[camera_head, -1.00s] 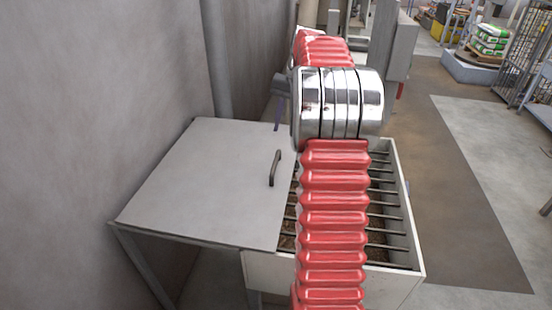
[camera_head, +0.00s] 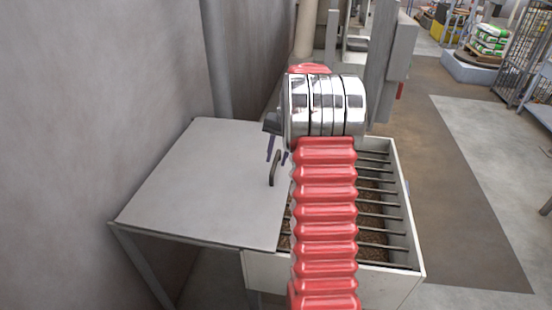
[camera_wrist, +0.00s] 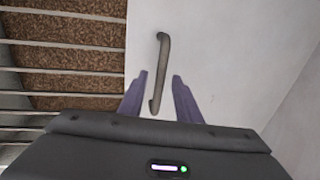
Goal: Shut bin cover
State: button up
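The bin cover (camera_head: 200,175) is a flat light-grey panel lying to the left of the open bin (camera_head: 400,285). Its dark bar handle (camera_head: 275,168) stands near the cover's right edge. The bin's opening shows, with bars across it and brown pellets beneath. My gripper (camera_head: 277,150) is over the handle's far end in the head view, partly hidden by my arm. In the wrist view, my gripper (camera_wrist: 160,82) has its two purple fingers apart, with the handle (camera_wrist: 159,70) between them in the picture and no clear contact. The cover (camera_wrist: 225,50) fills the right side there.
A grey wall (camera_head: 100,90) runs along the left, close to the cover. A vertical pipe (camera_head: 216,60) stands by it. Grey machinery (camera_head: 390,60) rises behind the bin. Open floor (camera_head: 480,160) lies to the right, with a pallet of sacks (camera_head: 488,42) far back.

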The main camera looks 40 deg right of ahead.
jog(key=shift+f, duration=0.35)
jog(key=shift+c, duration=0.3)
grip_shut()
jog(key=shift+a, duration=0.25)
jog(key=shift+d, duration=0.15)
